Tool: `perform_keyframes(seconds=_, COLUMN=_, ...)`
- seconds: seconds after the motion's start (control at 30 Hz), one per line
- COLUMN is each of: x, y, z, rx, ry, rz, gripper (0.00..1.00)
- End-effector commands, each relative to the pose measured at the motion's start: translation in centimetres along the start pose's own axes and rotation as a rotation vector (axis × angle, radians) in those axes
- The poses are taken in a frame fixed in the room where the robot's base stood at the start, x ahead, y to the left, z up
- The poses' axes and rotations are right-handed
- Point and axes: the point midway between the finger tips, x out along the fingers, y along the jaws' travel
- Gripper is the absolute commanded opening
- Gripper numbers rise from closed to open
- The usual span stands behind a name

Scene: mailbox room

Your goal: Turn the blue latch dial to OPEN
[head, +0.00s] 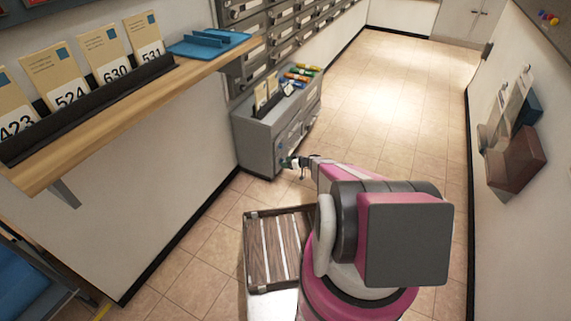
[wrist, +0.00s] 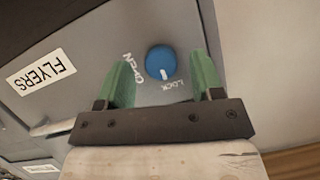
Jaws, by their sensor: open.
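The blue latch dial (wrist: 160,62) is on a grey panel in the wrist view, with the words OPEN (wrist: 133,68) to its left and LOCK (wrist: 173,84) below it. A white mark on the dial points toward LOCK. My gripper (wrist: 164,72) is open, with its green fingers on either side of the dial; I cannot tell whether they touch it. In the head view my gripper (head: 296,163) is at the front of the low grey cabinet (head: 256,148), and the dial cannot be made out there.
A FLYERS label (wrist: 41,75) is on the panel left of the dial. A wall shelf (head: 110,118) holds numbered envelopes and a blue tray (head: 208,43). The tiled floor to the right is clear.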

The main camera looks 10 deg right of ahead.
Motion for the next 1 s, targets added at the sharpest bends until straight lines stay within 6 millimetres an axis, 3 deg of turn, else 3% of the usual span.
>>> perform_keyframes(seconds=0.4, x=0.88, y=0.0, z=0.01, rx=0.001, ry=0.0, rz=0.001, gripper=0.61)
perform_keyframes(seconds=0.43, x=0.88, y=-0.01, z=0.01, rx=0.001, ry=0.0, rz=0.001, gripper=0.57)
perform_keyframes(seconds=0.57, x=0.88, y=-0.01, z=0.01, rx=0.001, ry=0.0, rz=0.0, gripper=0.15)
perform_keyframes(seconds=0.6, x=0.87, y=-0.01, z=0.01, rx=0.001, ry=0.0, rz=0.0, gripper=0.12)
perform_keyframes(seconds=1.0, x=0.9, y=0.09, z=0.05, rx=0.054, ry=-0.001, rz=-0.022, gripper=0.12)
